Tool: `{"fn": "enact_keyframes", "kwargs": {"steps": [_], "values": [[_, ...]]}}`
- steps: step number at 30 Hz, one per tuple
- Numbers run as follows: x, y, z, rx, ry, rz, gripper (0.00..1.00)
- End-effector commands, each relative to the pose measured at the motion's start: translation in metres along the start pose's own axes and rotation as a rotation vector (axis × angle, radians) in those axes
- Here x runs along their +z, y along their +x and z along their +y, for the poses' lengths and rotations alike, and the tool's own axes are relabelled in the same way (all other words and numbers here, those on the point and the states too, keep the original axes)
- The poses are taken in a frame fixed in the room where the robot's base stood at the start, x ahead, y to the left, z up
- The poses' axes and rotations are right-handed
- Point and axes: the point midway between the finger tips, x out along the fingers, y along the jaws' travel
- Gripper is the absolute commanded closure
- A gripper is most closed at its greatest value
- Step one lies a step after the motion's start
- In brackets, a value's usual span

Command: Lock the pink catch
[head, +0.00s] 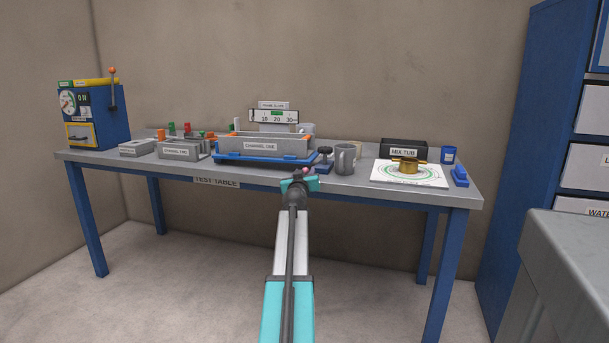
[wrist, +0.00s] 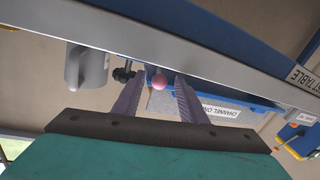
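The pink catch shows as a small round pink knob (wrist: 160,81) in the wrist view, between my two fingers. In the head view a small pink spot (head: 306,170) shows just above my gripper, near the table's front edge. My gripper (wrist: 157,88) is open, with a finger on each side of the knob and gaps between. I cannot tell whether the knob lies at fingertip depth or beyond. The catch's base is mostly hidden, and its locked or unlocked state cannot be told.
The blue tray (head: 232,158) holding the channel one box (head: 290,147) is behind my gripper. A dark knob on a blue base (head: 324,159) and a grey mug (head: 345,160) stand close on the right. The table's front edge (head: 400,195) runs beside my gripper.

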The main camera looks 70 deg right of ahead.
Motion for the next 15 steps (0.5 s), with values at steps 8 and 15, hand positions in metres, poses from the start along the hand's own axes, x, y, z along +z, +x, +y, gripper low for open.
{"fn": "enact_keyframes", "kwargs": {"steps": [8, 15], "values": [[0.0, -0.012, 0.0, 0.0, 0.0, 0.0, 0.62], [0.0, -0.033, 0.0, 0.0, -0.001, 0.0, 0.62]]}}
